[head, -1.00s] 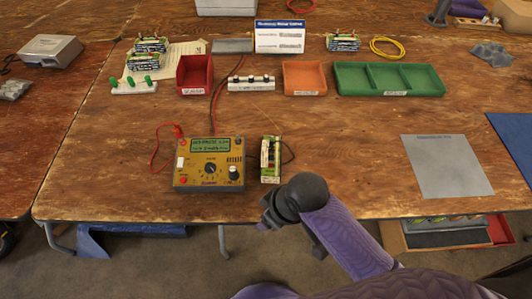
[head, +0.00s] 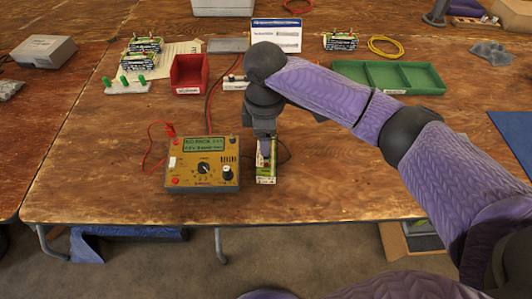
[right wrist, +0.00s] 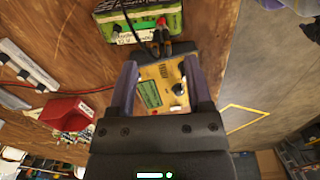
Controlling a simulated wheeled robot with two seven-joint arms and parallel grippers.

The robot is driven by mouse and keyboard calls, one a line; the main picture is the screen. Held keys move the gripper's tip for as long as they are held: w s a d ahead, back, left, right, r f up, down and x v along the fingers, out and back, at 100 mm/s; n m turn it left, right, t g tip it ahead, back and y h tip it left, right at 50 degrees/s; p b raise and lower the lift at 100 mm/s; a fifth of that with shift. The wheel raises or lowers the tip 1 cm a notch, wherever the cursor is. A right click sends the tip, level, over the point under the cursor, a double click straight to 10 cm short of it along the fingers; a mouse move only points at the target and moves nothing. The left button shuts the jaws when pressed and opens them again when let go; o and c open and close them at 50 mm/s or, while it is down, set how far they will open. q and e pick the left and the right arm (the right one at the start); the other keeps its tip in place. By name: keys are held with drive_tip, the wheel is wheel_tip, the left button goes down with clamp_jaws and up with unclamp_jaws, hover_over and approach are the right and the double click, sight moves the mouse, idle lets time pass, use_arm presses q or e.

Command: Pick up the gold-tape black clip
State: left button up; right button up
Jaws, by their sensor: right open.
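A green battery pack (head: 266,174) stands on the table just right of the yellow charger (head: 203,178). In the right wrist view the pack (right wrist: 113,27) has dark and reddish clip-like parts on its near side. One of them looks like a black clip (right wrist: 154,48); I cannot make out gold tape on it. My right gripper (head: 264,143) points down over the pack's far end. In the right wrist view its fingers (right wrist: 160,64) are apart, with the charger (right wrist: 150,94) showing between them and the clips just past the tips. Nothing is held. My left gripper is out of view.
A red bin (head: 188,76) and a green divided tray (head: 388,78) stand farther back. Red leads and a dark lead lie around the charger and pack. More battery packs (head: 341,41) stand at the back. My right arm hides some of the middle.

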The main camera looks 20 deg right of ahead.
wheel_tip(320, 180, down, 6)
drive_tip(key=b, duration=0.3)
drive_tip(key=shift+a+f, duration=0.1)
drive_tip(key=shift+r, duration=0.2)
clamp_jaws()
drive_tip(key=shift+r+p, duration=0.2)
drive_tip(key=shift+p, duration=0.1)
wheel_tip(320, 180, up, 9)
drive_tip(key=p, duration=0.4)
drive_tip(key=shift+r, duration=0.35)
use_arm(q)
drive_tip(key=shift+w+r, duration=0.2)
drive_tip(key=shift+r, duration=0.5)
